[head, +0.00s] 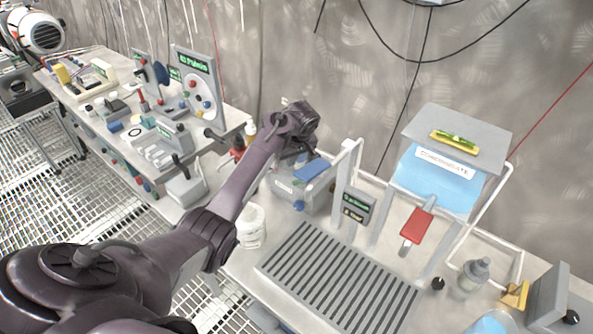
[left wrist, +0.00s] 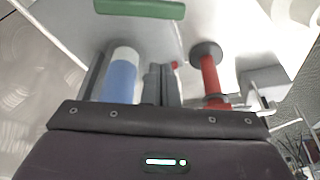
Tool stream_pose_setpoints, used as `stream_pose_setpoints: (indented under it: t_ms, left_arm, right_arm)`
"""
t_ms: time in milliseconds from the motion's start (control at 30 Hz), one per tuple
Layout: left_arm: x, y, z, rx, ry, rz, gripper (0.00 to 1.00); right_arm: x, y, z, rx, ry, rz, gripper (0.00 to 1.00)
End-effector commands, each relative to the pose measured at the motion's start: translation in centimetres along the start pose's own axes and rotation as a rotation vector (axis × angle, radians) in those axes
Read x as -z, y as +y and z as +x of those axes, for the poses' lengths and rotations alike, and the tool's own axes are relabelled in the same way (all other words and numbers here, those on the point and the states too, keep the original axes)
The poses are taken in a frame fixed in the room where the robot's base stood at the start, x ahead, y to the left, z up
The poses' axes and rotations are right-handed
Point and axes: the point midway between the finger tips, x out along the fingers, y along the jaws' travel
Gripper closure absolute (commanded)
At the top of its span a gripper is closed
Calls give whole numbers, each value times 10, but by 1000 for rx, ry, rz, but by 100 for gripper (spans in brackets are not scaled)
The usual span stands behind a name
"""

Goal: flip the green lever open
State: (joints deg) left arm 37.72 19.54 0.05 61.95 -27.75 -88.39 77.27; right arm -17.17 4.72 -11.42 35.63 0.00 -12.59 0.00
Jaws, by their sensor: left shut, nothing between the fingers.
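A green bar (left wrist: 140,8), which looks like the green lever's handle, lies across the top of the left wrist view on a pale grey surface, cut off by the frame edge. My left gripper's fingers (left wrist: 162,82) are shut and empty, pointing toward that surface, apart from the bar. In the head view my left gripper (head: 301,158) points down over a small grey box (head: 297,197) with a blue plate (head: 312,170) on the bench. I cannot make out the green lever there; my arm and wrist cover part of that area. My right gripper is out of view.
A blue-and-white cylinder (left wrist: 123,76) and a red cylinder (left wrist: 209,76) flank my fingers. Right of the box stand a white frame with a small sign (head: 356,206), a slatted tray (head: 340,278) and a dispenser with a red paddle (head: 417,226). A white cup (head: 251,228) stands left.

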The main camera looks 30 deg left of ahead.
Motion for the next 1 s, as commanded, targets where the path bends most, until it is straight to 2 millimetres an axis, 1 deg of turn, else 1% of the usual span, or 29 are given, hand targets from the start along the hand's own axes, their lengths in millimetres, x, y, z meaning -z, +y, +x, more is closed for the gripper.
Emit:
stream_pose_setpoints:
  t_ms: [33,100,200,233,300,400,500,633,900,1000]
  left_arm:
    - [1,-1,9,3,0,0,100]
    - [1,0,21,2,-1,0,100]
    - [1,-1,38,3,0,0,100]
    - [-4,0,32,-1,1,2,100]
    - [-14,0,26,-1,0,3,100]
    - [-25,0,24,-1,0,2,100]
    - [-33,0,22,-1,1,1,100]
    - [-38,0,22,-1,1,1,100]
    - [-38,0,23,-1,1,0,100]
    - [-41,6,24,-2,0,0,100]
  right_arm:
    - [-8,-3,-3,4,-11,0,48]
    - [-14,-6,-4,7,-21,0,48]
    - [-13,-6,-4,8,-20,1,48]
    - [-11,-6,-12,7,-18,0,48]
    - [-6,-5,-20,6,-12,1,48]
    - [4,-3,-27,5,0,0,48]
    - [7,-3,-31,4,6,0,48]
    - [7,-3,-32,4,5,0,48]
    - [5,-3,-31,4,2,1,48]
    - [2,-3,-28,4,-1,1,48]
